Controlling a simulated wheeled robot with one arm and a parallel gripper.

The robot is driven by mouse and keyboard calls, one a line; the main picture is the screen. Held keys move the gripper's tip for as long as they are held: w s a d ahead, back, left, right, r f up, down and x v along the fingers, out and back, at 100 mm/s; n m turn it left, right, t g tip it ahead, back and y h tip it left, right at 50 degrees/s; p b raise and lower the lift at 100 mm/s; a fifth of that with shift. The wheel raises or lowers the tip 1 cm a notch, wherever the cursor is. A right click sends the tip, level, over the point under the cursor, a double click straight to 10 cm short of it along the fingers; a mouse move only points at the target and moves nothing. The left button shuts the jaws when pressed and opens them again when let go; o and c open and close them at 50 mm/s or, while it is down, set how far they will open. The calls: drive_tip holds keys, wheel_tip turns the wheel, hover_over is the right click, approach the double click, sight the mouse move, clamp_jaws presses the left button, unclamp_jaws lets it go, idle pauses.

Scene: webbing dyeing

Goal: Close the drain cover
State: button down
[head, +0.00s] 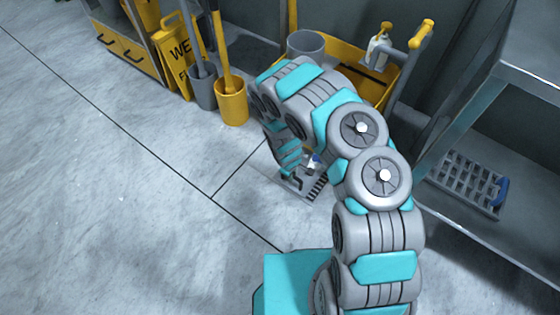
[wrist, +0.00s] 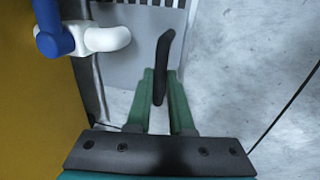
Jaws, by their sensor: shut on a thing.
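The drain cover (wrist: 130,62) is a light grey plate low on the floor, and dark slots (wrist: 150,3) show at the top of the wrist view. The slots also show in the head view (head: 318,187). A black upright handle (wrist: 164,55) rises by the plate. My gripper (wrist: 161,88) has green fingers shut on this handle, with its top sticking out past the tips. In the head view my gripper is low at the drain, partly hidden by my arm. I cannot tell how far the cover is over the opening.
A white and blue fitting (wrist: 98,39) stands close left of my fingers. A yellow cart (head: 370,82) is behind. A yellow bucket (head: 232,108) and wet-floor sign (head: 172,62) stand at the back left. A metal shelf (head: 490,225) is on the right. The left floor is clear.

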drive_tip(key=shift+s+d, duration=1.5)
drive_tip(key=shift+d, duration=0.3)
drive_tip(key=c, duration=0.8)
unclamp_jaws()
wheel_tip(320, 180, up, 8)
drive_tip(key=s, duration=0.1)
drive_tip(key=shift+a+f+p, duration=0.2)
drive_tip(key=shift+a+p, duration=0.1)
drive_tip(key=shift+a, duration=0.15)
